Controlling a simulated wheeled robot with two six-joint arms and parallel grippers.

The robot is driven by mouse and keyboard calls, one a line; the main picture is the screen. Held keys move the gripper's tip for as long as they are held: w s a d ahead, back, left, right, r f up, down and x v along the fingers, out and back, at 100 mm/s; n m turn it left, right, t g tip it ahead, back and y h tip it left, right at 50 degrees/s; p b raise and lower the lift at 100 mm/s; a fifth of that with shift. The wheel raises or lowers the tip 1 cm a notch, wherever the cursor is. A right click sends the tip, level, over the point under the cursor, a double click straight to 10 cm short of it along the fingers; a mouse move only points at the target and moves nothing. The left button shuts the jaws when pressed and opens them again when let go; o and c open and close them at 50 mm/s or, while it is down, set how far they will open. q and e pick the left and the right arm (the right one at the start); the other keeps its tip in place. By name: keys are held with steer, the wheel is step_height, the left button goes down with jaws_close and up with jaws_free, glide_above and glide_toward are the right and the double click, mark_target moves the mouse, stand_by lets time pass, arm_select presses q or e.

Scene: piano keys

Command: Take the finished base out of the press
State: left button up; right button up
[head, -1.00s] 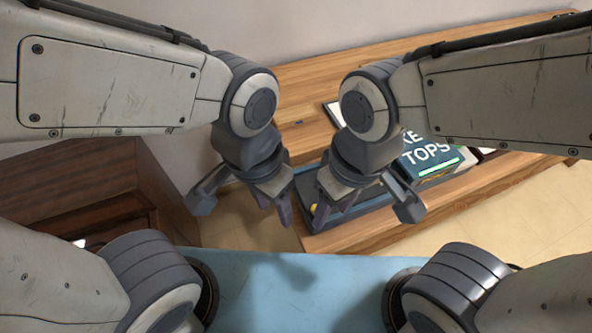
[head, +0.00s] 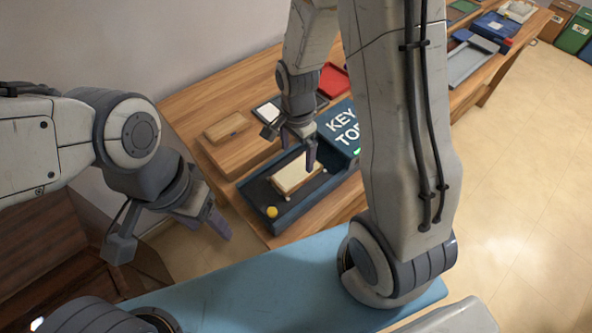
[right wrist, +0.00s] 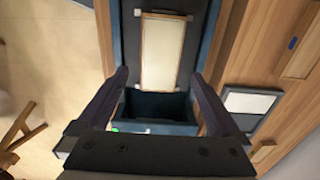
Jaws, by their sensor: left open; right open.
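The press is a dark blue machine (head: 285,216) on the wooden bench, marked with white "KEY TOPS" lettering. A pale cream base with a wooden edge (head: 296,176) lies on its dark bed. The base also shows in the right wrist view (right wrist: 162,52), between and beyond the fingers. My right gripper (head: 311,158) is open and empty, above the far end of the base and apart from it. In the right wrist view its fingers (right wrist: 165,90) are spread wide. My left gripper (head: 222,222) is open and empty, left of the press, away from the bench.
A yellow knob (head: 271,212) sits at the press's near end. A wooden block (head: 226,127) lies left of the press, and a red tray (head: 333,80) stands behind. A grey tray (head: 472,62) is further along the bench. Tiled floor (head: 520,180) is clear at right.

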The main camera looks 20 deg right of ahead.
mark_target(297, 171)
steer(key=shift+f+p, duration=0.55)
steer(key=shift+f, duration=3.15)
steer(key=c, duration=1.2)
